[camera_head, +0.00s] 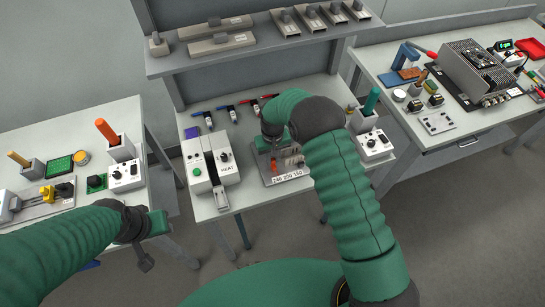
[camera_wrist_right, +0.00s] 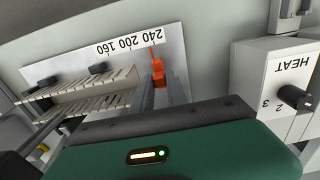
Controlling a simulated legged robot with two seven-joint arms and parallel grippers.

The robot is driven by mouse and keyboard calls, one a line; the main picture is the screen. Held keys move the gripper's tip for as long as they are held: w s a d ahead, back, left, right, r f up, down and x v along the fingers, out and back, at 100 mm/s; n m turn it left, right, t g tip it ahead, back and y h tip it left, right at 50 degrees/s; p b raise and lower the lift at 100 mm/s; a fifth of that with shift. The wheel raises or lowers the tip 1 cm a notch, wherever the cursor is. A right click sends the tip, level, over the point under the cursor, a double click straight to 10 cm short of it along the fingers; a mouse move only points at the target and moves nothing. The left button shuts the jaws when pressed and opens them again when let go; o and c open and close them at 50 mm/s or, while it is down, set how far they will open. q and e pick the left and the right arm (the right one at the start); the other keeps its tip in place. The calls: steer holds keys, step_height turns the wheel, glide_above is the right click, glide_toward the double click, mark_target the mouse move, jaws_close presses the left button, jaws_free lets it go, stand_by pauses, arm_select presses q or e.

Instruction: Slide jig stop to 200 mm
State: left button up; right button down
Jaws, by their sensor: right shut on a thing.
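The jig (camera_head: 291,182) is a grey plate on the middle bench, with a scale reading 240, 200, 160 from left to right. The wrist view shows the scale plate (camera_wrist_right: 180,58) upside down. The orange jig stop (camera_wrist_right: 157,70) has its thin pointer near the 240 mark; the stop also shows in the head view (camera_head: 274,166). My right gripper (camera_wrist_right: 160,88) is shut on the stop, one finger on each side. In the head view my right arm hides part of the jig.
A HEAT unit (camera_head: 210,165) stands left of the jig and shows close by in the wrist view (camera_wrist_right: 278,75). Slotted duct pieces (camera_wrist_right: 75,100) lie beside the stop. Several tools lie behind on the bench, below a shelf (camera_head: 240,48).

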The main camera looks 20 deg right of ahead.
mark_target(280, 164)
stand_by(0.9)
steer(key=d, duration=0.2)
steer(key=shift+d+b, duration=0.35)
steer(key=shift+b, duration=0.05)
steer(key=shift+d, duration=0.3)
steer(key=c, duration=1.6)
jaws_free()
steer(key=shift+o, duration=1.4)
steer(key=shift+a+r, duration=0.1)
steer(key=shift+r, duration=0.05)
steer(key=shift+s, duration=0.1)
